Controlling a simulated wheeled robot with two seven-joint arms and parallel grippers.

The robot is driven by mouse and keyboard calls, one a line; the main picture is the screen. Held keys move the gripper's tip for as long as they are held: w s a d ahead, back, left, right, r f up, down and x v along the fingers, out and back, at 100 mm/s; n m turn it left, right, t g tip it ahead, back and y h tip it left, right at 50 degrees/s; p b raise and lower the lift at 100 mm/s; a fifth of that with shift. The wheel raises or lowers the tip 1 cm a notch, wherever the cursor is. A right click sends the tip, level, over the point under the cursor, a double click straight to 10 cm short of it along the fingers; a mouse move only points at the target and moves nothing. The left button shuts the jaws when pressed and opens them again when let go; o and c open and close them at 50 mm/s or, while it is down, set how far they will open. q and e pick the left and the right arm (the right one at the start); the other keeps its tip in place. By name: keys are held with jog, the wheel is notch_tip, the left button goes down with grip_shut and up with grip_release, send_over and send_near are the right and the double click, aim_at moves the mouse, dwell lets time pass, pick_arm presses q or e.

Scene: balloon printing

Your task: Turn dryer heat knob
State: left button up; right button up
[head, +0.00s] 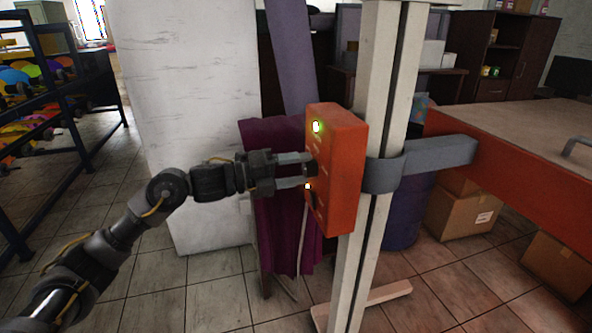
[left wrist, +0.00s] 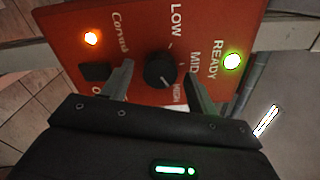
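The dryer control box (head: 340,168) is orange-red and fixed to a pale upright post. The black heat knob (left wrist: 160,70) shows in the left wrist view, with the labels LOW, MID and HIGH around it. My left gripper (head: 308,175) reaches the box face from the left. In the left wrist view its two fingers (left wrist: 158,88) stand apart on either side of the knob, with gaps visible. A green READY light (left wrist: 232,61) and an orange light (left wrist: 91,38) are lit. My right gripper is not in view.
The post (head: 378,95) stands behind the box, with a grey bracket (head: 435,157) running right to an orange-edged table (head: 530,125). A purple cloth (head: 280,220) hangs behind my left gripper. Shelves (head: 50,90) stand at far left. Cardboard boxes (head: 462,215) sit under the table.

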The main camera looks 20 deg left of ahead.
pick_arm(q)
jog(key=shift+a, duration=0.1)
jog(key=shift+s+a, duration=0.15)
jog(key=shift+a, duration=0.1)
jog(key=b+v, duration=0.1)
jog(key=v, duration=0.9)
jog(key=shift+b, duration=0.35)
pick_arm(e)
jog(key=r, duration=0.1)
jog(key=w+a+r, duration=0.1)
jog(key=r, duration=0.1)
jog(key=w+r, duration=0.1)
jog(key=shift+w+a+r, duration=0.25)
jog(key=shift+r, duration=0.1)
pick_arm(q)
jog(key=shift+s, duration=0.1)
